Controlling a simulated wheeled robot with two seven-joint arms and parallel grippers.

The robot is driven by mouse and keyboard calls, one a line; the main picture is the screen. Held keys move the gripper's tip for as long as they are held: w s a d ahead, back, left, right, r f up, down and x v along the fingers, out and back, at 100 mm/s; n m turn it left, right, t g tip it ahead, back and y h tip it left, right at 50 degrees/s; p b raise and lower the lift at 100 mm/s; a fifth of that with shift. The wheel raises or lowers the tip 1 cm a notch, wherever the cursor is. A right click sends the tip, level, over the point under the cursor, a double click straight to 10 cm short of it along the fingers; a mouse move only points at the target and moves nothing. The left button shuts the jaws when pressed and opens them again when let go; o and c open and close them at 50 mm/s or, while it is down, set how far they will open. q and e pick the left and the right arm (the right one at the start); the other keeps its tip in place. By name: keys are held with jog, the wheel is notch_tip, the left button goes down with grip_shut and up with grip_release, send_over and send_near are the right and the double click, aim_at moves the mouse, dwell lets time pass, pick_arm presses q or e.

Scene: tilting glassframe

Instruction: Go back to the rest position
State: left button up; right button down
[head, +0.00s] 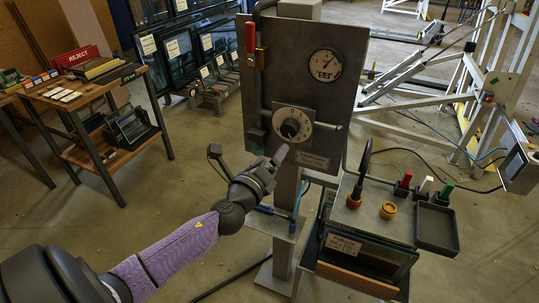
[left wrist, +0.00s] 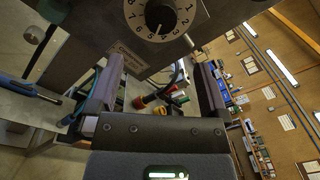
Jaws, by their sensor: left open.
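My left gripper (head: 248,154) is open and stands in front of the lower edge of the grey upright panel (head: 292,85), below its numbered dial. In the left wrist view its two fingers (left wrist: 156,80) are wide apart with nothing held between them. The dial (head: 291,124) has a black knob and shows at the top of the left wrist view (left wrist: 158,16). I cannot tell whether a finger touches the panel. My left arm reaches in from the lower left. My right gripper is not in view.
A round gauge (head: 325,65) and a red-handled lever (head: 250,38) are on the panel. A wooden bench (head: 92,92) with a REJECT sign is at left. A white frame (head: 480,75) stands behind. Floor between bench and panel is clear.

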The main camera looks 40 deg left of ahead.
pick_arm(q)
jog(key=shift+s, duration=0.2)
jog(key=s+d+f+n+g, duration=0.1)
jog(key=s+f+n+g, duration=0.5)
jog(key=f, duration=0.8)
jog(key=s+f+n+g, duration=0.3)
jog(key=s+f+n, duration=0.3)
jog(key=f, duration=0.7)
jog(key=s+d+f+n+g+h, duration=0.1)
jog(key=s+d+f+n+g, duration=0.2)
jog(key=s, duration=0.6)
jog(key=s+d+f+n+g+h, duration=0.1)
jog(key=s+d+f+n, duration=0.3)
jog(key=s, duration=0.6)
jog(key=s+d+f+n+g+h, duration=0.1)
jog(key=s+d+f+n+g, duration=0.2)
jog(key=s+f, duration=0.3)
jog(key=s+d+g, duration=0.1)
jog(key=s, duration=0.3)
jog(key=shift+f+g, duration=0.25)
jog(key=shift+g, duration=0.05)
